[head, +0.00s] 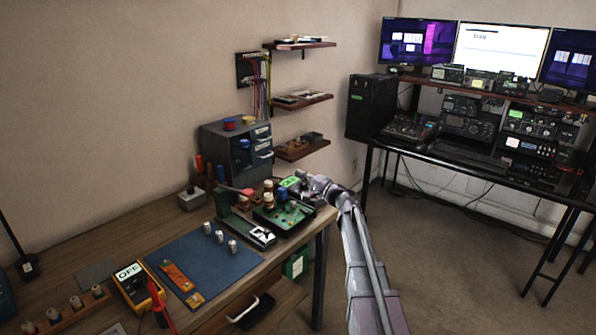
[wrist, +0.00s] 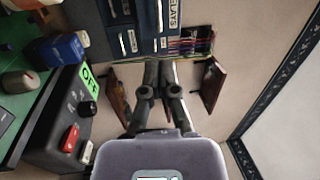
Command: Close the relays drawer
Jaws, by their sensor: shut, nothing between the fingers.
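The grey drawer cabinet (head: 222,150) stands against the wall at the back of the workbench, with labelled drawer fronts on its right side. In the wrist view, a white RELAYS label (wrist: 173,14) is at the top, beside a dark blue drawer front with a pale upright handle (wrist: 159,16). I cannot tell how far that drawer stands out. My gripper (wrist: 162,66) is shut and empty, its fingertips just below the cabinet fronts in that picture; contact cannot be told. In the head view my gripper (head: 304,180) is to the right of and nearer than the cabinet.
A green circuit board (head: 284,214) is near the bench's right end. Wooden shelves (head: 302,102) and coloured cables (head: 262,85) are on the wall right of the cabinet.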

